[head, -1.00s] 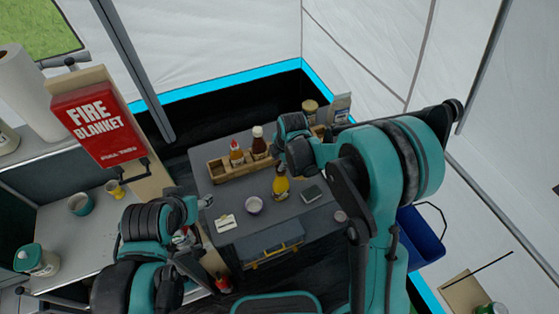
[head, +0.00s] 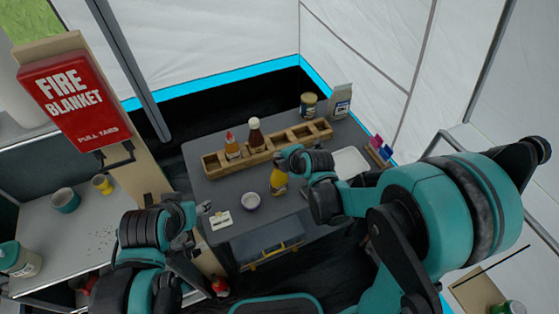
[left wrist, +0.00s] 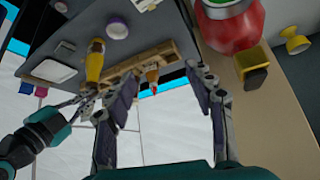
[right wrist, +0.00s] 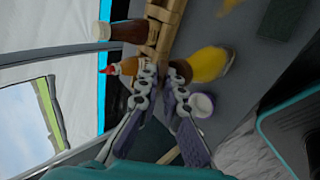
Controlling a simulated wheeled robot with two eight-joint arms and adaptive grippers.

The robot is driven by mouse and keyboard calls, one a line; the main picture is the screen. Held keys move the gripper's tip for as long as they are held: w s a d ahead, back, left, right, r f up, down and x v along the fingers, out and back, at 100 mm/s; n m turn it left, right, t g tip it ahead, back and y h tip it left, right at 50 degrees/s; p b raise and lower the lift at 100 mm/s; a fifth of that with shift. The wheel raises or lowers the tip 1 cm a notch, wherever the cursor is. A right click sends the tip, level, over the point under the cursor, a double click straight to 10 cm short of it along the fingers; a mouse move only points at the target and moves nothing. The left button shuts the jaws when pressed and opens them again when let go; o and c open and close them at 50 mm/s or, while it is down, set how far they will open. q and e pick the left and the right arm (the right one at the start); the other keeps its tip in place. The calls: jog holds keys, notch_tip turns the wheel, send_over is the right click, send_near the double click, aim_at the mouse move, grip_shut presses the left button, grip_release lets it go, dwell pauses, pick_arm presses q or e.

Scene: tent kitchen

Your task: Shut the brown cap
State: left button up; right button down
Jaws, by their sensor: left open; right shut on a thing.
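A yellow bottle (head: 279,182) stands upright on the grey table. Its brown cap (right wrist: 181,69) shows in the right wrist view by my fingertips, partly covered by them. My right gripper (head: 285,160) is at the bottle's top, shut on the brown cap; in the head view it hides the cap. In the right wrist view my right gripper (right wrist: 163,71) has its fingertips close together there. The bottle also shows in the left wrist view (left wrist: 95,62), with the right gripper beside its top. My left gripper (head: 203,207) is open and empty, left of the table.
A wooden rack (head: 219,165) behind the bottle holds an orange sauce bottle (head: 232,149) and a dark brown bottle (head: 255,135). A purple-rimmed bowl (head: 250,201) and a white card (head: 221,220) lie left of the bottle. A white tray (head: 350,162) is to its right.

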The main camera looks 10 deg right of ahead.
jog(key=c, duration=1.7)
grip_release()
jog(key=shift+d+r, duration=0.1)
jog(key=shift+v, duration=3.95)
